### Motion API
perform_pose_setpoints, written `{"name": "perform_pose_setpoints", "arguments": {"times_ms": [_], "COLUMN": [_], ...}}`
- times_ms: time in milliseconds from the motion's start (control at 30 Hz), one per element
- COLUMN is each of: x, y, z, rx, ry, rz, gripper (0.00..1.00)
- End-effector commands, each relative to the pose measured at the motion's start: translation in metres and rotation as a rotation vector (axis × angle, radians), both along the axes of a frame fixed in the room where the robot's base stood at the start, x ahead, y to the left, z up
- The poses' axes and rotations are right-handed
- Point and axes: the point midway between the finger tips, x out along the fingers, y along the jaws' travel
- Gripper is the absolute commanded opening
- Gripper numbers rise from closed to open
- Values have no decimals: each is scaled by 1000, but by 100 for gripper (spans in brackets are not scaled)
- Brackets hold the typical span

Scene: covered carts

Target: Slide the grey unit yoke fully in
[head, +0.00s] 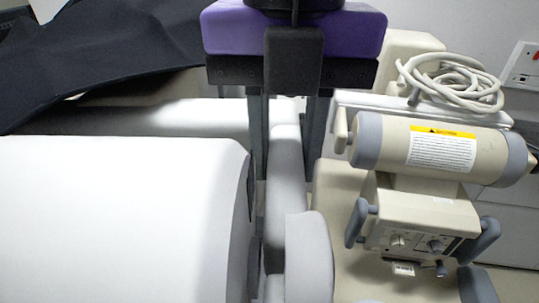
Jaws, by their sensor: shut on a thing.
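The grey unit yoke (286,165) shows in the head view as a long light grey bar, with a rounded grey end piece (308,258) low in the picture. My gripper (286,190), under a purple and black hand, reaches down with one dark finger on each side of the bar. It is shut on the bar. The fingertips are partly hidden, and the far end of the yoke is hidden under the hand. How far in the yoke sits cannot be told.
A large white rounded cover (110,215) lies close on the left. A dark cloth (110,60) is behind it. On the right stands a beige unit with a labelled cylinder (395,143), knobs (398,240), grey handles (357,222) and a coiled cable (455,82).

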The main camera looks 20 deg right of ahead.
Motion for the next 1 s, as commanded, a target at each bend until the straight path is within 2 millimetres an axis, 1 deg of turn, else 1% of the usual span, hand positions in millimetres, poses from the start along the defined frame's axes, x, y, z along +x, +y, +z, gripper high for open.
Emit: {"name": "perform_pose_setpoints", "arguments": {"times_ms": [33, 233, 267, 300, 367, 633, 733, 867, 1000], "x": [-6, -8, -8, -8, -7, -7, -6, -6, -5], "y": [3, 3, 3, 3, 3, 3, 3, 2, 2], "z": [-2, -2, -2, -2, -2, -1, 2, 17, 40], "rx": [3, 3, 3, 3, 3, 3, 2, 0, 1], "ry": [15, 20, 19, 19, 18, 16, 14, 13, 13], "rz": [11, 15, 15, 15, 14, 12, 11, 9, 9], "gripper": [0, 0, 32, 40, 50, 50, 50, 50, 50]}}
